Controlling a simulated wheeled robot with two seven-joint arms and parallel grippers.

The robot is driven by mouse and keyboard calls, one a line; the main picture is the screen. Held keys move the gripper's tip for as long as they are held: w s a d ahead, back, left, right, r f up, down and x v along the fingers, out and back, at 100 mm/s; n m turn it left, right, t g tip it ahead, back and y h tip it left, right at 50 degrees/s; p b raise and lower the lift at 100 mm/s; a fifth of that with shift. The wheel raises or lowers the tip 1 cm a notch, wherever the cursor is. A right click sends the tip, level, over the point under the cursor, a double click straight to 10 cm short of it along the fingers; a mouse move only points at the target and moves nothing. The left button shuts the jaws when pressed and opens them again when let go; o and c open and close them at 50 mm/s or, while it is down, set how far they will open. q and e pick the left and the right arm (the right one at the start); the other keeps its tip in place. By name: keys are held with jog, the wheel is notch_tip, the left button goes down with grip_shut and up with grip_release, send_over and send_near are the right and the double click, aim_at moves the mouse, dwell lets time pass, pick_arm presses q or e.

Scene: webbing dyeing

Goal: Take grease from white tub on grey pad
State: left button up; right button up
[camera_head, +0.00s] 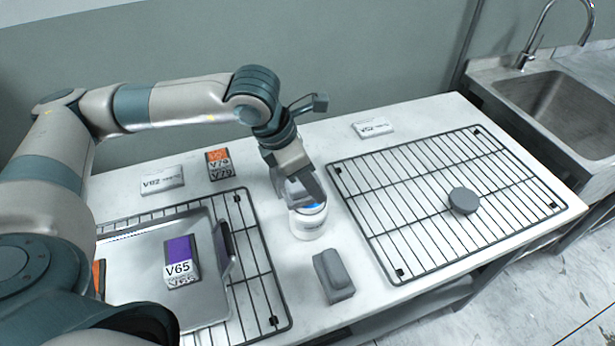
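A small round white tub (308,224) stands upright on the white table between the two wire racks. A bit of blue shows at its top. My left gripper (304,196) points down right over the tub, its fingertips at the tub's mouth and hiding most of the opening. The gap between its fingers is hidden, so I cannot tell whether it is open or holds something. A grey block (334,276), which may be the grey pad, lies on the table in front of the tub. My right gripper is not in view.
A round grey disc (464,200) lies on the right wire rack (420,205). A metal tray (140,262) with a purple V65 box (181,262) sits on the left rack (262,270). An orange box (219,164) and white labels (162,180) stand behind. A sink (560,105) is far right.

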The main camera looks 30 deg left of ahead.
pick_arm(q)
jog(key=shift+s+a+f+b, duration=0.15)
jog(key=shift+f+b, duration=0.2)
jog(key=shift+f, duration=0.2)
jog(key=shift+a+f+b, duration=0.1)
jog(key=shift+f+b, duration=0.2)
jog(key=shift+f, duration=0.25)
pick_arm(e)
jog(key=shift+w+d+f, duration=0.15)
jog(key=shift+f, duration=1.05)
pick_arm(q)
jog(key=shift+r, duration=0.15)
jog(key=shift+w+d+r+p, duration=0.15)
jog(key=shift+r+p, duration=0.3)
jog(key=shift+r, duration=0.65)
jog(key=shift+w+d+r+p, duration=0.1)
jog(key=shift+d+r+p, duration=0.25)
jog(key=shift+r, duration=0.8)
jog(key=shift+w+d+r+p, duration=0.1)
jog(key=shift+r+p, duration=0.4)
jog(key=shift+r, duration=0.75)
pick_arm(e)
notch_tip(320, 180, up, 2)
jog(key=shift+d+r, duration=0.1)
pick_arm(q)
jog(key=shift+d+r, duration=0.1)
jog(key=shift+r, duration=0.05)
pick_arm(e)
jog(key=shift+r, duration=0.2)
